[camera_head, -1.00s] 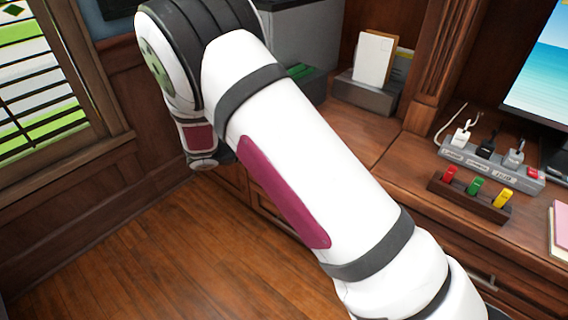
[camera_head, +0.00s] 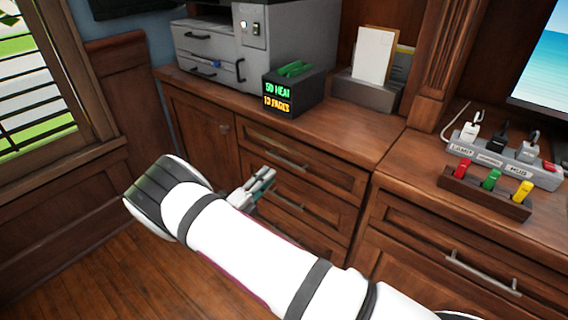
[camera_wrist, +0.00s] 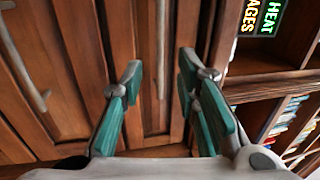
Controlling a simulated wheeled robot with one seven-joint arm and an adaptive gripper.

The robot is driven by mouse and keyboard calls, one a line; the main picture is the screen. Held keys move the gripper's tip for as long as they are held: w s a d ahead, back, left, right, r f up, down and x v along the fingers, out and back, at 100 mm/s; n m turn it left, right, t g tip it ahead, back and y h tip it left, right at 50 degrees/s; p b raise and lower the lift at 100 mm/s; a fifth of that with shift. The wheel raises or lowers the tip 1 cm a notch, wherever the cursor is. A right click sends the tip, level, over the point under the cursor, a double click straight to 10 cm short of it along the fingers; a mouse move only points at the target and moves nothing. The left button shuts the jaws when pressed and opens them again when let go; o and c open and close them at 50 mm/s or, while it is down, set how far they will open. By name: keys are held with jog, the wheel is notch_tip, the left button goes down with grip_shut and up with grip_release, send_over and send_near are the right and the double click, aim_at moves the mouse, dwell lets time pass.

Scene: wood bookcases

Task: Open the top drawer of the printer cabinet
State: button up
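The printer cabinet (camera_head: 215,105) is dark wood and stands under the grey printer. Its top drawer (camera_head: 335,178) is shut, flush with the front, and has a thin metal bar handle (camera_head: 287,158). In the wrist view, turned sideways, a bar handle (camera_wrist: 161,30) shows between the fingers, likely the top drawer's. My gripper (camera_head: 270,178) is in front of the drawers, lower left of that handle. In the wrist view my gripper (camera_wrist: 160,70) is open, with teal-padded fingers either side of the handle's line. Nothing is held; contact with the handle cannot be seen.
Lower drawer handles show below, partly behind my arm. The printer (camera_head: 215,50) and a black box with lit text (camera_head: 290,95) sit on top. A desk with a handled drawer (camera_head: 480,272) stands to the right. Open floor lies at lower left.

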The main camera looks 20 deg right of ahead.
aim_at(284, 160)
jog(key=b+x, duration=0.1)
jog(key=x, duration=0.7)
jog(key=shift+w+d+r, duration=0.1)
jog(key=shift+w+d, duration=0.15)
jog(key=shift+d, duration=0.05)
jog(key=shift+c, duration=0.3)
grip_shut()
